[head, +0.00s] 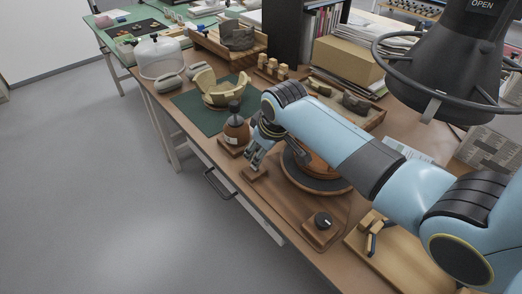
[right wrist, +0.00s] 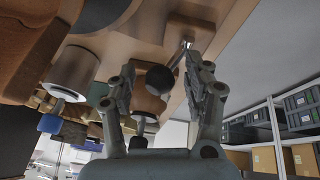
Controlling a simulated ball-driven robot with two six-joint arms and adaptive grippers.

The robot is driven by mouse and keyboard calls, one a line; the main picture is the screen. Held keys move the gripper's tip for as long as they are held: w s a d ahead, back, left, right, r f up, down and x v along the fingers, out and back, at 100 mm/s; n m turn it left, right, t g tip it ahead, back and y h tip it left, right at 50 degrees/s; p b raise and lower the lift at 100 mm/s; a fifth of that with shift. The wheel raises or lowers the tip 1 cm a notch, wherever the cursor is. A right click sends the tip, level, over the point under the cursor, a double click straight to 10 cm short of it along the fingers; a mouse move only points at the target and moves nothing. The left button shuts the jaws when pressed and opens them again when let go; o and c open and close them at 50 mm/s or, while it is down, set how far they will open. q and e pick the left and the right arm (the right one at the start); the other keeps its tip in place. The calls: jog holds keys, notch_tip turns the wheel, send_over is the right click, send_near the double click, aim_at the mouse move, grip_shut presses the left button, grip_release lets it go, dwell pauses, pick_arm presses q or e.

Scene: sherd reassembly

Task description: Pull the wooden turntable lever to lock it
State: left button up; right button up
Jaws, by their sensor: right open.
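The turntable's dark round disc (head: 315,176) sits on a wooden base and carries a brown pot, partly hidden by my right arm. The lever shows in the right wrist view as a metal rod with a dark ball knob (right wrist: 160,79), rising from a small wooden block (right wrist: 190,30). The block also shows in the head view (head: 254,174), at the near left of the turntable. My right gripper (head: 256,158) is just above the block. In the wrist view its open fingers (right wrist: 160,90) are on either side of the knob; contact cannot be told. My left gripper is out of view.
A green mat (head: 190,112) with a pale broken bowl (head: 222,92) lies further back.

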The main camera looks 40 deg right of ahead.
jog(key=shift+w+f, duration=0.15)
jog(key=shift+f, duration=0.1)
jog(key=shift+r, duration=0.1)
jog(key=c, duration=0.9)
grip_shut()
